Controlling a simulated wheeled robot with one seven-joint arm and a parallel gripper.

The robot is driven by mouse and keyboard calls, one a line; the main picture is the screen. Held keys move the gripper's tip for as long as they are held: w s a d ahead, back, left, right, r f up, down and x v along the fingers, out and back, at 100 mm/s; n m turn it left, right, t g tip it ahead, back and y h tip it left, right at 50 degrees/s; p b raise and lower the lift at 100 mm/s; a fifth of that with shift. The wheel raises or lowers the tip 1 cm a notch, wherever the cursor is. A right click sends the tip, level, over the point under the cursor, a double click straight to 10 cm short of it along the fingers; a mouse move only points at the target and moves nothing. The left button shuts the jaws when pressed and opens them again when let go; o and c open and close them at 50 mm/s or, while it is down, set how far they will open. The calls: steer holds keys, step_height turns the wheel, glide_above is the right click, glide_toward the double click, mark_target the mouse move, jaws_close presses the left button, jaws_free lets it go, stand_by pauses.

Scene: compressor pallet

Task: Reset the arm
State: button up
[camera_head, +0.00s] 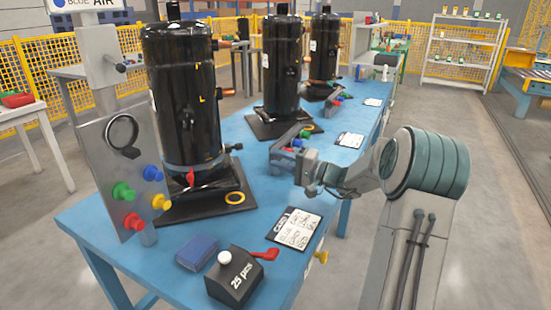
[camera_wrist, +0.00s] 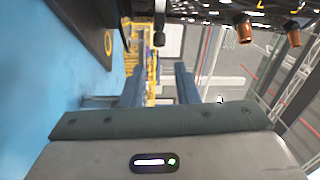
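My arm reaches in from the right in the head view, bent at a large grey-green joint. My gripper (camera_head: 308,172) is over the right edge of the blue table (camera_head: 125,215), in front of the middle compressor (camera_head: 281,65). In the wrist view its two dark blue fingers (camera_wrist: 160,85) stand apart with nothing seen between them, so it is open and empty. The fingertips are small and hard to make out in the head view.
Black compressors stand along the table, the nearest (camera_head: 180,95) on a dark base. A grey panel (camera_head: 125,165) with coloured fittings stands at left. A blue block (camera_head: 198,252), a black box (camera_head: 235,276) and a card (camera_head: 294,229) lie in front. Floor at right is open.

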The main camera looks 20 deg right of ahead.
steer(key=s+a+r+n+g+h+p, duration=0.2)
steer(key=s+a+r+g+p, duration=0.3)
steer(key=s+a, duration=0.35)
steer(key=s+a+r+n+g+h+p, duration=0.25)
steer(key=s+a+r+g+p, duration=0.2)
steer(key=s+a+p, duration=0.35)
steer(key=s+d+r+n+h+p, duration=0.1)
steer(key=s+d+r+h+p, duration=0.2)
steer(key=s, duration=0.6)
steer(key=s+d+r+n+h+p, duration=0.1)
steer(key=s+d+r+h+p, duration=0.3)
steer(key=s+p, duration=0.5)
step_height(320, 180, up, 4)
steer(key=shift+f+g+h+p, duration=0.1)
steer(key=shift+g+h+p, duration=0.35)
steer(key=shift+h+p, duration=0.45)
